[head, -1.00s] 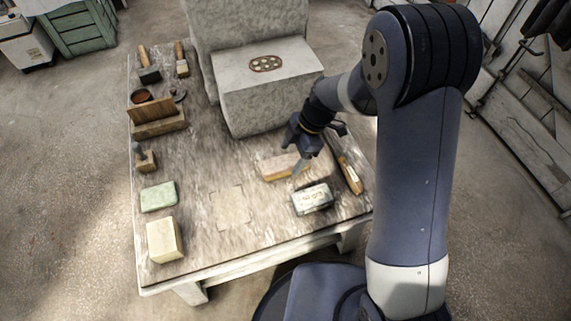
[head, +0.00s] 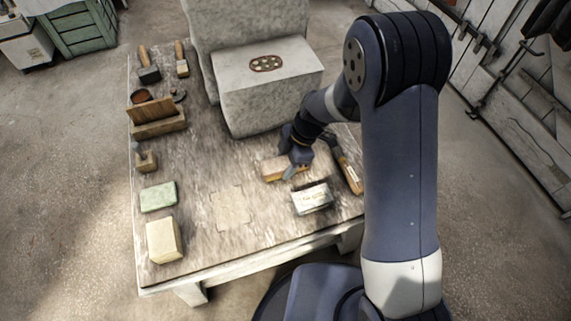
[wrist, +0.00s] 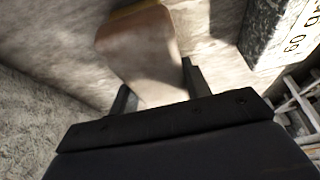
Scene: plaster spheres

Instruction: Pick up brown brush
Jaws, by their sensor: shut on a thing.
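The brown brush (head: 274,169) is a tan-brown block lying on the worn table, right of the middle. My gripper (head: 292,174) is down at its right end and covers that part. In the wrist view the brush (wrist: 140,45) is a smooth brown block with a yellowish far edge. It reaches in between the two dark fingers of my gripper (wrist: 156,90), which are shut on it. Its near end is pale with glare. The brush appears to be still at table level; I cannot tell whether it touches the wood.
A box with printed lettering (head: 312,198) stands close in front of the brush. A wooden-handled tool (head: 349,174) lies to its right. A plaster block (head: 268,85) stands behind. A green block (head: 158,196) and a cream block (head: 164,240) sit at left. The table's middle front is clear.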

